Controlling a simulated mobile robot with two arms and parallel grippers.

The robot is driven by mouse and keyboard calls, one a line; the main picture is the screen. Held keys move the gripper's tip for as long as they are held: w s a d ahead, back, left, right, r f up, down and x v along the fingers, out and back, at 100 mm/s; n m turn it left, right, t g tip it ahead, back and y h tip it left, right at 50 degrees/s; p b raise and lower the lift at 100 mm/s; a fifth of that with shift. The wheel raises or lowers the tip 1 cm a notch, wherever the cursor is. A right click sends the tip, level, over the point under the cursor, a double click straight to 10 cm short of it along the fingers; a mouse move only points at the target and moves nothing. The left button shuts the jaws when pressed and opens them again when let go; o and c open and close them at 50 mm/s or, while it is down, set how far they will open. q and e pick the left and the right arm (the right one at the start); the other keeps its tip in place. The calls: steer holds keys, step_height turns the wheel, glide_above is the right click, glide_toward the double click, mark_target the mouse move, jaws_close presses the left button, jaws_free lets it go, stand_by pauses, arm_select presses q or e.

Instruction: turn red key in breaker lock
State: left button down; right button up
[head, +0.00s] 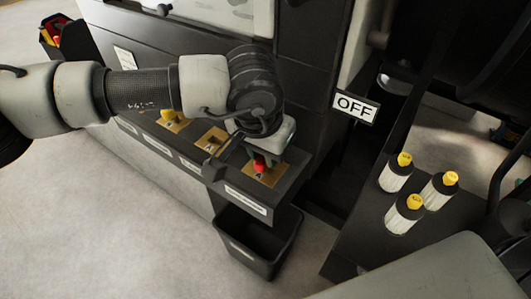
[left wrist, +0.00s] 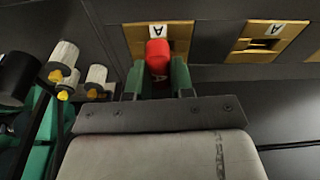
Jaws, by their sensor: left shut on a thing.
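The red key (head: 261,164) stands at the rightmost brass lock plate (head: 265,175) on the dark ledge. My left gripper (head: 257,160) is over that plate and shut on the key's red head. In the left wrist view the red key head (left wrist: 158,56) sits between the two green fingers (left wrist: 158,78), in front of the brass plate (left wrist: 128,36) marked "A". The key's lower part and the lock slot are hidden behind the head and fingers. My right gripper is not in view.
More brass plates line the ledge to the left, one empty (head: 212,139) and one with a yellow key (head: 169,115). A black bin (head: 262,243) is below. An "OFF" sign (head: 355,106) and several yellow-capped white cylinders (head: 437,190) are at right.

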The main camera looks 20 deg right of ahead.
arm_select(q)
steer(key=shift+m, duration=0.5)
steer(key=c, duration=0.9)
jaws_free()
steer(key=shift+w+d+p+v, duration=0.2)
steer(key=shift+p+v, duration=0.35)
steer(key=shift+v, duration=0.7)
steer(key=shift+w+d+p+v, duration=0.2)
steer(key=shift+p+v, duration=0.4)
steer(key=shift+v, duration=0.65)
steer(key=shift+w+d+p+v, duration=0.15)
steer(key=shift+p+v, duration=0.4)
steer(key=shift+v, duration=0.65)
steer(key=shift+s+r, duration=0.1)
steer(key=shift+r, duration=0.1)
steer(key=shift+f, duration=0.1)
